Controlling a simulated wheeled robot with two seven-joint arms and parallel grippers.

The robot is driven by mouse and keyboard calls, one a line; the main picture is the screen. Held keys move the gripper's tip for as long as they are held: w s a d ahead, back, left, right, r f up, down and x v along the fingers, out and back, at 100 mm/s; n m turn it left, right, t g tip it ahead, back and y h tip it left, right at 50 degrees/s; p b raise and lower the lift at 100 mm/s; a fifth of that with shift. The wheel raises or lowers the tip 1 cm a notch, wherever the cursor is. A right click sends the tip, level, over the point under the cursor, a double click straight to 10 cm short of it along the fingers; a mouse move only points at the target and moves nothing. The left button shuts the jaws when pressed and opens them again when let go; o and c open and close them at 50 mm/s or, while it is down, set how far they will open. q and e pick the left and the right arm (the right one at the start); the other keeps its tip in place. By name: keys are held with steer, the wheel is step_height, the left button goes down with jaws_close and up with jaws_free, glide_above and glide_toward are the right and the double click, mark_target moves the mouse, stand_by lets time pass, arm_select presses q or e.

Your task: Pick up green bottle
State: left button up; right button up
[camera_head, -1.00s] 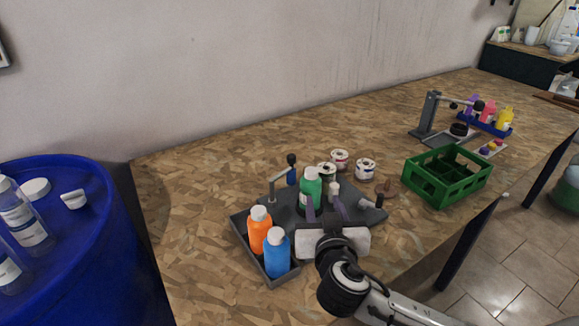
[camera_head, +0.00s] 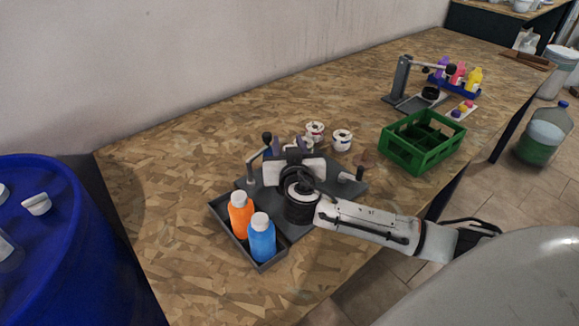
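My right gripper (camera_head: 289,148) is over the dark grey fixture (camera_head: 327,188) on the wooden worktop, pointing away from me. Its pale body and black wrist block the view of the spot where the small green bottle stood. I cannot see that bottle now, nor whether it is between the fingers. Parts of the dark purple fingers show past the gripper body, but their grip is hidden. My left gripper is not in view.
An orange bottle (camera_head: 240,214) and a blue bottle (camera_head: 262,237) stand in a grey tray close in front-left of my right gripper. White spools (camera_head: 342,140) stand behind. A green crate (camera_head: 422,142) is right; a large jug (camera_head: 543,133) with green contents stands on the floor.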

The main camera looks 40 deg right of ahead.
steer(key=shift+w+d+f, duration=0.1)
steer(key=shift+w+d, duration=0.1)
steer(key=shift+w, duration=0.1)
jaws_close()
